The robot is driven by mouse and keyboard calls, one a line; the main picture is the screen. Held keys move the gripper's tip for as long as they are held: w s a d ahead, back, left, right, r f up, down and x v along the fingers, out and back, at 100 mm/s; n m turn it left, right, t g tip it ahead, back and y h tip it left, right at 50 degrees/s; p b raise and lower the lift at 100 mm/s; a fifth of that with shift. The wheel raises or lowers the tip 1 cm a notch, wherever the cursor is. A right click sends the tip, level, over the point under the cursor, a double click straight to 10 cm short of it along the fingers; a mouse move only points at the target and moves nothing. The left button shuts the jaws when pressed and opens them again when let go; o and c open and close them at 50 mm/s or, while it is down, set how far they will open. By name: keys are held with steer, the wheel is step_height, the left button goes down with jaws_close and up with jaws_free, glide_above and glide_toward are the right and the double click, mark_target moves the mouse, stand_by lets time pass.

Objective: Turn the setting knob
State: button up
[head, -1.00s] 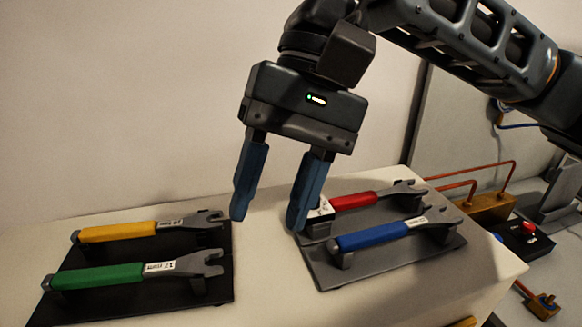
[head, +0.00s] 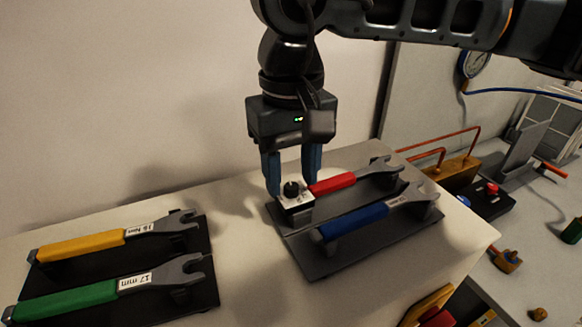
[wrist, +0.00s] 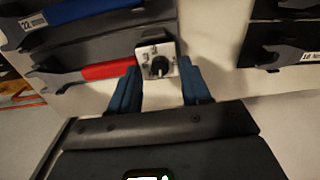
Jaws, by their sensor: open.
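The setting knob (head: 291,189) is a small black dial on a white-faced block (head: 296,203) at the left end of the grey tool board. In the wrist view the knob (wrist: 159,68) shows with a pale pointer and small markings around it. My gripper (head: 293,185) is open, its two blue fingers pointing down at the knob block. In the wrist view the fingers (wrist: 158,85) stand to either side of the block's near part, with a gap between them. Whether either finger touches the block, I cannot tell.
A red-handled wrench (head: 333,184) and a blue-handled wrench (head: 355,221) lie on the grey board right beside the knob block. Yellow (head: 80,247) and green (head: 70,300) wrenches lie on a black board at left. Copper pipes (head: 440,145) and a red button (head: 492,188) are at right.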

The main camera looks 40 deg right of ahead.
steer(key=shift+f, duration=0.4)
steer(key=shift+c, duration=0.3)
jaws_close()
